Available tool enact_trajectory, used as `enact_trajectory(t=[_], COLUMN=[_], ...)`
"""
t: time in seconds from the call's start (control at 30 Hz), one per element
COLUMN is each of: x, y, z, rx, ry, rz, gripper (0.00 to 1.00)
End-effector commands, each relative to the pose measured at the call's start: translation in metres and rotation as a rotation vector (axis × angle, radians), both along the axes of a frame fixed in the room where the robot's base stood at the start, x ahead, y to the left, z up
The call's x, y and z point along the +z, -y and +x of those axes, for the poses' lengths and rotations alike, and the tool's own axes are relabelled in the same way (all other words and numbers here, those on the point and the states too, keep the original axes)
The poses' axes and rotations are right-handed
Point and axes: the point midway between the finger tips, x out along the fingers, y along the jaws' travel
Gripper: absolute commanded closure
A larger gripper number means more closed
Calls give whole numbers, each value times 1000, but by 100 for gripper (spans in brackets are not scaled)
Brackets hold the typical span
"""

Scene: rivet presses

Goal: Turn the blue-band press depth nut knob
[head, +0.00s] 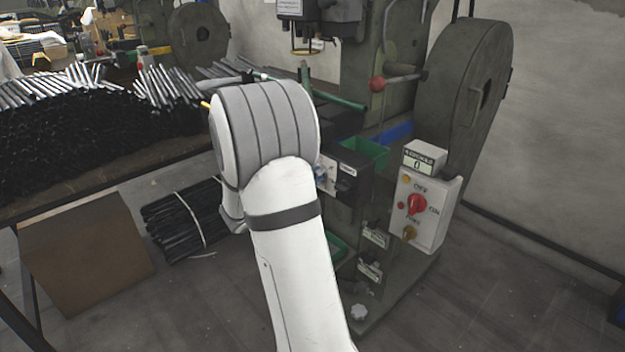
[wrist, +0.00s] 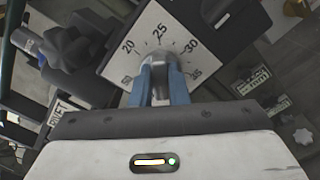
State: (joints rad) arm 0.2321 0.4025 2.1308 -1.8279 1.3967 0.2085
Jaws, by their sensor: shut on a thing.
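A grey round knob (wrist: 158,61) sits at the middle of a white dial plate (wrist: 140,48) with printed numbers; 20, 25, 30 and 35 are legible. My gripper (wrist: 159,78) has its two blue fingers closed on either side of the knob, holding it. In the head view my white arm reaches to the green-grey press (head: 385,70) and hides the gripper and the dial. A blue strip (head: 393,133) shows on the press beside a green bin (head: 362,153); I cannot tell whether it is the blue band.
A control box (head: 420,208) with a red knob and a counter stands right of the arm. A dark star-shaped knob (wrist: 70,47) lies left of the dial. Black tubes (head: 75,125) are piled on the table at left.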

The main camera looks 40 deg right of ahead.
Motion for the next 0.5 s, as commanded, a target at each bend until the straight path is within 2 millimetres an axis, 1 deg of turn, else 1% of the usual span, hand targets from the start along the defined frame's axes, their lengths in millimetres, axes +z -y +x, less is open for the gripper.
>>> enact_trajectory(t=[0.23,0.27,0.5], x=[-2,-2,-1], y=[-1,-1,-1], z=[0,0,0], rx=[2,2,1], ry=[-3,-3,-2], rz=[3,3,2], gripper=[100,84,64])
